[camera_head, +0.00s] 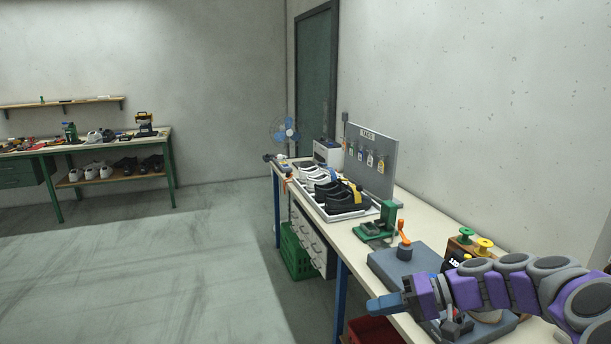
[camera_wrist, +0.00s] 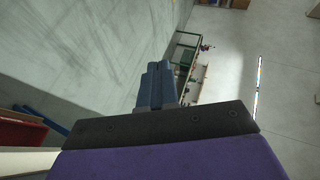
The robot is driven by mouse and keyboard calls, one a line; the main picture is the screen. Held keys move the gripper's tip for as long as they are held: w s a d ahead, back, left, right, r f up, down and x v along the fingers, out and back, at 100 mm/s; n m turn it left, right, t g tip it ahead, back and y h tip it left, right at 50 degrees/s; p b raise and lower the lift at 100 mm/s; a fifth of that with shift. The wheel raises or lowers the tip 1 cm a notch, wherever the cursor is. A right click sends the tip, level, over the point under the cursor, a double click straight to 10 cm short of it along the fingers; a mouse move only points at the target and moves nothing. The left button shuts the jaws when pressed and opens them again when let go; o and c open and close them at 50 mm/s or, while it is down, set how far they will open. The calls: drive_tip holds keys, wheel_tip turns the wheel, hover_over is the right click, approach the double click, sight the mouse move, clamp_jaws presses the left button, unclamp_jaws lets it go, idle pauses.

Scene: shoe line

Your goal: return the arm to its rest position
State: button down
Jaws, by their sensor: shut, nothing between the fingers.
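My gripper (camera_head: 386,304) is at the lower right in the head view, at the end of my purple and grey arm. It is over the front edge of the workbench (camera_head: 344,236) and points left toward the open floor. In the wrist view its blue fingers (camera_wrist: 157,82) are together with nothing between them. My arm reaches in from the right edge and hides part of the near end of the bench.
Under my arm lies a grey-blue board (camera_head: 395,268). A green press (camera_head: 377,228), a shoe tray (camera_head: 345,213) and yellow-topped spools (camera_head: 484,244) stand close by. A red bin (camera_head: 372,331) sits below the bench edge. The floor (camera_head: 190,270) at left is clear.

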drive_tip(key=s+a+f+g+h, duration=0.1)
drive_tip(key=s+a+h, duration=0.15)
drive_tip(key=s, duration=0.35)
drive_tip(key=s+a+n+g+h, duration=0.1)
drive_tip(key=s+a+g+h, duration=0.1)
drive_tip(key=s+a, duration=0.3)
drive_tip(key=s+a+f+g+h, duration=0.1)
drive_tip(key=s+a+h, duration=0.1)
drive_tip(key=s, duration=0.6)
drive_tip(key=s+d+f+m+h, duration=0.1)
drive_tip(key=s+d+f+h, duration=0.1)
drive_tip(key=s, duration=0.5)
drive_tip(key=s+d+f+h, duration=0.3)
drive_tip(key=s+d+h, duration=0.1)
drive_tip(key=s+d, duration=0.2)
drive_tip(key=shift+s+d+f+m+h, duration=0.15)
drive_tip(key=shift+s+m+h, duration=0.25)
drive_tip(key=shift+s, duration=0.5)
